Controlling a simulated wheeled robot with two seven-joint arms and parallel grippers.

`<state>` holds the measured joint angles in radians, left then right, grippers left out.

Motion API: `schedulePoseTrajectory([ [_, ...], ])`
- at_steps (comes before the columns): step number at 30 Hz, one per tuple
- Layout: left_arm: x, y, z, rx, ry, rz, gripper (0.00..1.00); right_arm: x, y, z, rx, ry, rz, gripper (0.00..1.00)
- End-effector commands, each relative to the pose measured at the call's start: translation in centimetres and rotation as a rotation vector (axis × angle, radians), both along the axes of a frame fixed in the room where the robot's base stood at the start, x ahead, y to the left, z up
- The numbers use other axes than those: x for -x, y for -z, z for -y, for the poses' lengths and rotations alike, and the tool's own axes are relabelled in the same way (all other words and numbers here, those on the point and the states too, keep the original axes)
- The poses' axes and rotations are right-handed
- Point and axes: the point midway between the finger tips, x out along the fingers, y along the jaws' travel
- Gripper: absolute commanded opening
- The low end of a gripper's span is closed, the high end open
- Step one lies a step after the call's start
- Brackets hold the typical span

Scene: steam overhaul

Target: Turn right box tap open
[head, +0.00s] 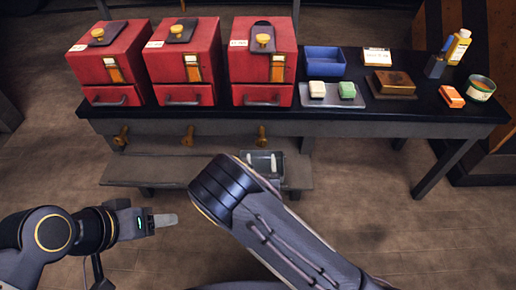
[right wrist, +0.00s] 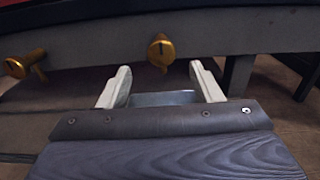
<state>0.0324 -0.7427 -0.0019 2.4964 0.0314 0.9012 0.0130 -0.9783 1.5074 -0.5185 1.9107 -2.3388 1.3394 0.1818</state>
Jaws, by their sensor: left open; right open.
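The right red box (head: 262,62) stands on the black table, with a brass knob on its lid. Its brass tap (head: 262,137) sticks out from the table's front edge below it. In the right wrist view this tap (right wrist: 160,52) shows a dark vertical slot in its round front. My right gripper (head: 262,163) is just below and in front of the tap. In the right wrist view my right gripper (right wrist: 161,86) is open and empty, the tap appearing above the gap between its pale fingers, apart from them. My left gripper (head: 166,220) is open and empty at lower left, away from the table.
Two more red boxes (head: 185,62) (head: 112,65) stand to the left, with brass taps (head: 188,136) (head: 121,137) below. A clear, grey-looking container (right wrist: 165,98) lies beyond my right fingers. A low shelf (head: 130,172) runs under the table. Small items fill the table's right side.

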Motion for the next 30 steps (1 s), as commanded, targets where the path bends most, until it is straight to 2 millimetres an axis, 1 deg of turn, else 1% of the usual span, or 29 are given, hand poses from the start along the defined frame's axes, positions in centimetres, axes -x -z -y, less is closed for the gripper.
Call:
schedulePoseTrajectory([
  [1,0.0,0.2,0.0,0.0,0.0,0.0,0.55,-0.9,0.0,0.1,-0.001,0.004,0.003,0.59],
  [6,0.0,0.6,0.0,0.0,0.0,0.0,0.55,-3.7,0.0,0.2,-0.003,0.004,0.003,0.59],
  [10,0.0,0.9,0.0,0.0,0.0,0.0,0.55,-5.3,0.0,0.2,-0.003,0.005,0.001,0.59],
  [15,0.0,0.9,0.0,0.0,0.0,0.0,0.55,-6.2,-0.1,0.1,-0.002,0.004,0.0,0.59],
  [22,0.0,0.9,0.0,0.0,0.0,0.0,0.55,-6.2,-0.1,0.1,-0.002,0.004,-0.001,0.59],
  [30,0.0,0.9,0.0,0.0,0.0,0.0,0.55,-6.2,-0.1,0.2,-0.002,0.005,-0.001,0.23],
])
